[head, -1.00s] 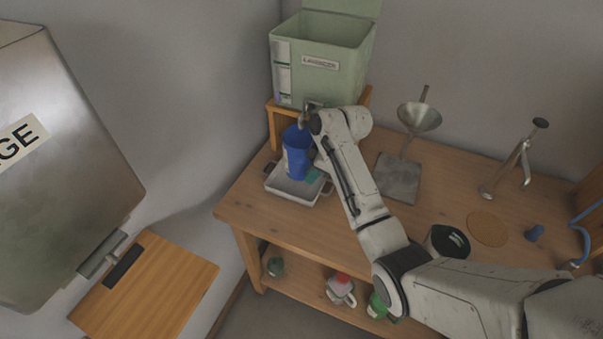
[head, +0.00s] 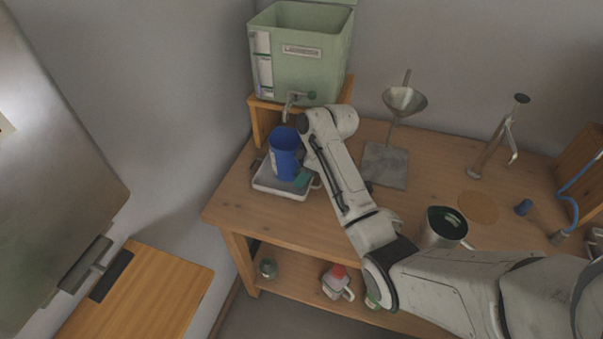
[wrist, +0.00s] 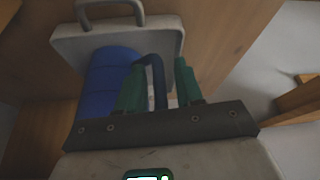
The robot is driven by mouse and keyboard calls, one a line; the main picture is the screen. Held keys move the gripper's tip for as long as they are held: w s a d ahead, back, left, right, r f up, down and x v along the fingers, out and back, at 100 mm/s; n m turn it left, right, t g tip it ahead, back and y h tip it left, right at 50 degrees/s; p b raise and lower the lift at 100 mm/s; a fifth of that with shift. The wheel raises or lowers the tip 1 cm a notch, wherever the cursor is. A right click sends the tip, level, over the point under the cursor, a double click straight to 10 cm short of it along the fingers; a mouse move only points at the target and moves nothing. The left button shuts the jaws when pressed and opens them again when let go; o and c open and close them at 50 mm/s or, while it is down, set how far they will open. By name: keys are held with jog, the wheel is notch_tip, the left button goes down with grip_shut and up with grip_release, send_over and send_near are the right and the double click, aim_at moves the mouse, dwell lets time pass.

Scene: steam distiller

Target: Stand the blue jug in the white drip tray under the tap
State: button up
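The blue jug (head: 284,160) stands upright, its base within the white drip tray (head: 262,186). The tap (head: 290,100) on the green tank hangs above the jug's mouth. In the wrist view the jug (wrist: 103,85) is at the left, with the tray (wrist: 80,45) beyond it. My gripper (wrist: 161,75) has green fingers on either side of the jug's dark blue handle (wrist: 157,80). The handle lies close to the left finger, and a gap shows toward the right one. In the head view my gripper (head: 303,178) is at the jug's right side, partly hidden by my arm.
The green tank (head: 300,60) stands on a wooden stand at the back left. Several items sit on the lower shelf (head: 300,282).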

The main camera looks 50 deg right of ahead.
jog(key=shift+o, duration=0.4)
jog(key=shift+r, duration=0.15)
jog(key=shift+s+d+r, duration=0.1)
jog(key=shift+r, duration=0.15)
jog(key=p+v, duration=0.1)
jog(key=v, duration=1)
jog(key=s+a+f+m, duration=0.1)
jog(key=s+a+f, duration=0.1)
jog(key=a, duration=0.3)
jog(key=s+a+f+m+g, duration=0.1)
jog(key=s+a+f, duration=0.2)
jog(key=a+f, duration=0.1)
jog(key=s+a+f+m, duration=0.1)
jog(key=s+a+f, duration=0.1)
jog(key=a+f, duration=0.2)
jog(key=shift+s+a+f+g, duration=0.1)
jog(key=shift+s+a+g, duration=0.1)
jog(key=shift+a, duration=0.45)
jog(key=shift+s+a+g, duration=0.1)
jog(key=shift+s+a, duration=0.1)
jog(key=shift+a, duration=0.45)
jog(key=s+a+f+m+h, duration=0.1)
jog(key=s+a, duration=0.2)
jog(key=s, duration=0.4)
jog(key=s+a+f+m+g+h, duration=0.1)
jog(key=s+a+m, duration=0.1)
jog(key=s, duration=0.6)
jog(key=shift+s+a+f+h, duration=0.3)
jog(key=shift+s+a+f, duration=0.05)
jog(key=shift+a, duration=0.2)
